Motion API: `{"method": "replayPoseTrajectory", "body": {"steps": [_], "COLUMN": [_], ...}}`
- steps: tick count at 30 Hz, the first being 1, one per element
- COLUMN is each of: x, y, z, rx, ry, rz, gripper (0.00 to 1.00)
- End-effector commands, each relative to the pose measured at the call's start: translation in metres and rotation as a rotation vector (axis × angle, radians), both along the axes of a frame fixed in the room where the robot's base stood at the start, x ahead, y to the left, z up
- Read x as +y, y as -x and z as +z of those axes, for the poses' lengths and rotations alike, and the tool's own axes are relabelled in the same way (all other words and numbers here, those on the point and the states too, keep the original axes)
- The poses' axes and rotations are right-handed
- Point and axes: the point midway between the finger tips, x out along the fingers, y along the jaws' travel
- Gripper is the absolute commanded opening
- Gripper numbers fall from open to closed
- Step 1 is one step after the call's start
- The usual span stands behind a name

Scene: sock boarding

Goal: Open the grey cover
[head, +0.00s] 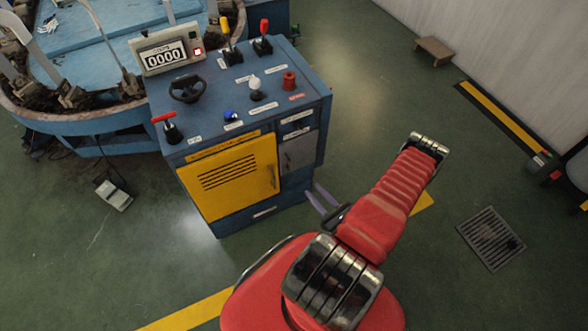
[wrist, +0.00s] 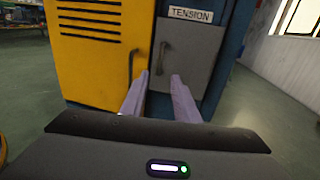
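The grey cover (head: 298,151) is a small panel on the blue control cabinet, right of the yellow door. In the wrist view the grey cover (wrist: 187,55) looks closed, under a TENSION label (wrist: 191,14), with a dark vertical handle (wrist: 163,58) near its left edge. My gripper (wrist: 159,76) is open, with its two pale fingers apart and nothing seen between them. It points at the cabinet, just below the grey cover's handle. In the head view my gripper (head: 323,198) is at the cabinet's lower right; I cannot tell whether it touches.
The yellow door (head: 230,178) with its own handle (wrist: 133,64) is close left of my gripper. The blue cabinet (head: 262,213) carries levers, knobs and a counter display (head: 165,52) on top. A floor grate (head: 490,238) lies to the right.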

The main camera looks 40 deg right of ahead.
Motion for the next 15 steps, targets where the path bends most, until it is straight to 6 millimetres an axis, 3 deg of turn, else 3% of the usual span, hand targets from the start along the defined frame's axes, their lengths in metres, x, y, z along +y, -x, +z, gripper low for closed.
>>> {"method": "replayPoseTrajectory", "body": {"steps": [8, 15], "x": [0.0, -0.001], "y": [-0.004, -0.02], "z": [0.0, 0.0], "rx": [0.0, 0.0], "ry": [0.001, 0.001], "rz": [0.003, 0.005], "gripper": [0.28, 0.28]}}
